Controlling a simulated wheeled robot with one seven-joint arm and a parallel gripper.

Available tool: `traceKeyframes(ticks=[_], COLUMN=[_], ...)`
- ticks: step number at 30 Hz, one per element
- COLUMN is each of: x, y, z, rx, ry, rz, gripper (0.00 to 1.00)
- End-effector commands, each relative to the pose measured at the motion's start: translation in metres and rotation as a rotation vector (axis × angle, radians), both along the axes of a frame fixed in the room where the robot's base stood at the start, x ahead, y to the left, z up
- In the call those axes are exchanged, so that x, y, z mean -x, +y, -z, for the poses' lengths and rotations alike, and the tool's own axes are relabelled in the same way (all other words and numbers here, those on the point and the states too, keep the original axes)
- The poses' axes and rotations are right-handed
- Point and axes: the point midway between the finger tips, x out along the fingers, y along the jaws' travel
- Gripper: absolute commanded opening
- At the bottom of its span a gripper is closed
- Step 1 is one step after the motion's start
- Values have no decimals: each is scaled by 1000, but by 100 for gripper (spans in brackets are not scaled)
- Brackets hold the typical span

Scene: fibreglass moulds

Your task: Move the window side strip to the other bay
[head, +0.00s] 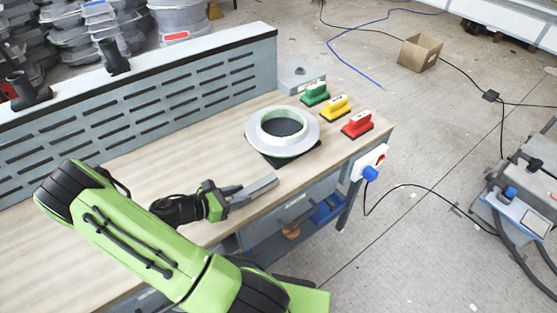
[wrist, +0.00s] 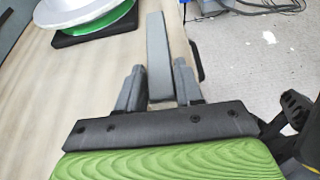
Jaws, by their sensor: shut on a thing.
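A flat grey strip (head: 256,188), which looks like the window side strip, is held at one end in my gripper (head: 232,196). It points right and slightly up in the head view, over the bench's front edge. In the wrist view the strip (wrist: 158,50) runs straight ahead between the two grey fingers of my gripper (wrist: 159,82), which are shut on it. I cannot tell whether the strip touches the bench. No marked bay stands out in either view.
A white ring-shaped mould (head: 254,136) with a green inner rim sits on a dark mat beyond the strip. Green (head: 315,92), yellow (head: 335,107) and red (head: 357,123) handled blocks line the bench's right end. A slotted grey panel (head: 150,105) backs the bench (head: 130,172). The bench's left is clear.

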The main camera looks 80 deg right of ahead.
Motion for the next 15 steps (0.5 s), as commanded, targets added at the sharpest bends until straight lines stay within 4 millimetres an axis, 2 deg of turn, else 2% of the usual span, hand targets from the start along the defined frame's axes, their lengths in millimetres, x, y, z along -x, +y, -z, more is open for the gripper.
traceKeyframes(ticks=[1,6,10,15], x=[12,42,59,69], y=[-12,-46,-66,-79], z=[-1,-1,-1,-1], rx=[0,0,1,0], ry=[2,1,1,-1], rz=[9,4,2,-2], gripper=[3,3,3,3])
